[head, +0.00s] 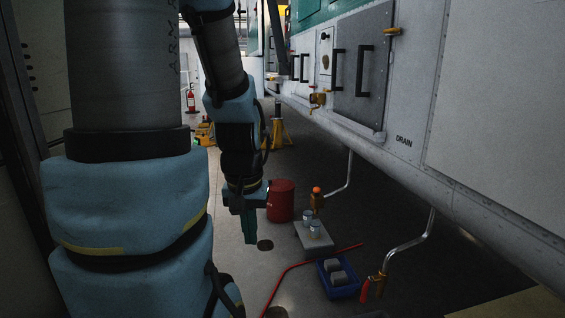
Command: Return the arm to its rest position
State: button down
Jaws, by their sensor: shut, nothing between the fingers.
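My gripper (249,226) hangs at the end of my blue and grey arm, left of the picture's middle, pointing down. Its fingers are together and hold nothing. It is above the floor and apart from everything around it. My upper arm fills the left of the head view and hides much of what is behind it.
A red drum (281,202), a grey slab (314,241) with two small jars, a blue crate (337,284) and a red hose (289,270) are on the floor right of my gripper.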

notch_tip(320, 180, up, 24)
jog(key=p, duration=2.1)
jog(key=shift+p, duration=0.4)
